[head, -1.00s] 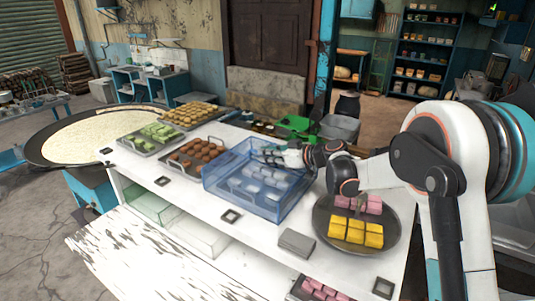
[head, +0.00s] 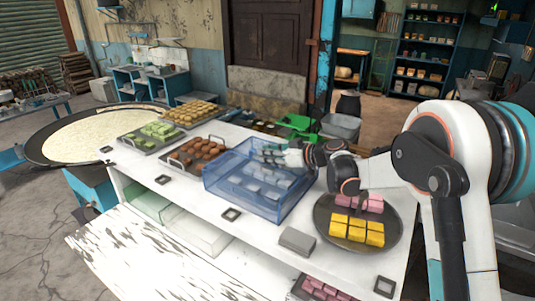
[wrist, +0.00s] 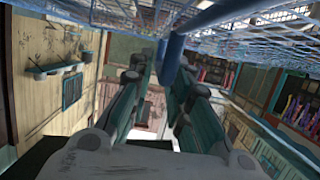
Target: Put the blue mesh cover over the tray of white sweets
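The blue mesh cover (head: 268,202) is a see-through box over the tray of white sweets on the white table in the head view. The white sweets (head: 250,186) show through its mesh, and the tray is partly hidden. My gripper (head: 268,153) is at the cover's upper back edge. In the wrist view, the fingers (wrist: 163,78) are parted, with a blue bar of the cover (wrist: 172,58) between or just beyond their tips. The cover's mesh (wrist: 240,45) fills the top of that view. I cannot tell whether the fingers touch the bar.
To the left stand trays of brown sweets (head: 205,149), green sweets (head: 158,131) and yellow sweets (head: 190,112). To the right is a round dark plate (head: 388,238) with yellow and pink sweets. A grey block (head: 297,241) lies in front. A large pan (head: 95,136) stands at far left.

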